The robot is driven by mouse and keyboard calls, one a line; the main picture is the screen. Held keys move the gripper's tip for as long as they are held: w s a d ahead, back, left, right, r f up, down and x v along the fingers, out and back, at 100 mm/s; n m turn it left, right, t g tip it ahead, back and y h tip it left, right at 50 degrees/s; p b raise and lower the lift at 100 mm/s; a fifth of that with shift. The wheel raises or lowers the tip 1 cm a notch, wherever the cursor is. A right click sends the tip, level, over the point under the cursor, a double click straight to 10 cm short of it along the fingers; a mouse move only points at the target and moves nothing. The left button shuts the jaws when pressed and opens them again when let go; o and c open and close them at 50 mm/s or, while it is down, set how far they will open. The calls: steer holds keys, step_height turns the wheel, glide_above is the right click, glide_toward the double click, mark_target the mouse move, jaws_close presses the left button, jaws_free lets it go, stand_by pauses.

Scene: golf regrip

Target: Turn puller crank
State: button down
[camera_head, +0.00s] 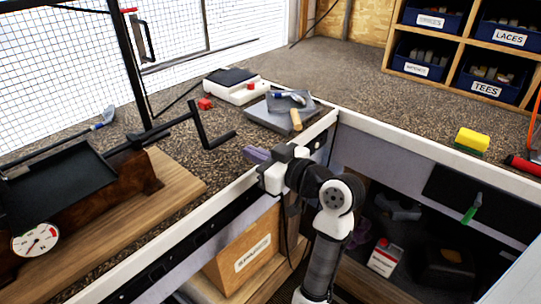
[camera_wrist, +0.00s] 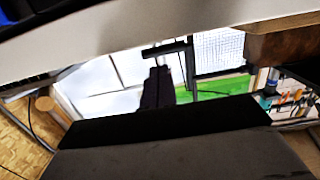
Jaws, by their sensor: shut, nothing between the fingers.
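The puller crank is a black bent bar (camera_head: 208,129) in the head view, with its handle sticking out to the right over the counter. It joins the puller (camera_head: 70,187), a dark bed on a wooden base with a round dial (camera_head: 36,241) at its front. My gripper (camera_head: 252,154) is at the counter's inner edge, right of and below the crank handle, apart from it. It is shut and empty.
The counter's pale front edge (camera_head: 150,237) runs close beside my gripper. A cardboard box (camera_head: 240,255) sits below the counter. A yellow sponge (camera_head: 472,140) lies on the right counter.

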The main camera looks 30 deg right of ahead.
mark_target(232, 155)
steer(key=p+x, duration=0.1)
steer(key=x, duration=0.5)
steer(key=shift+w+a, duration=0.1)
steer(key=shift+w, duration=0.1)
steer(key=shift+w+a+f+b, duration=0.25)
steer(key=shift+w+f+b, duration=0.4)
steer(key=shift+b, duration=0.2)
steer(key=shift+w, duration=0.2)
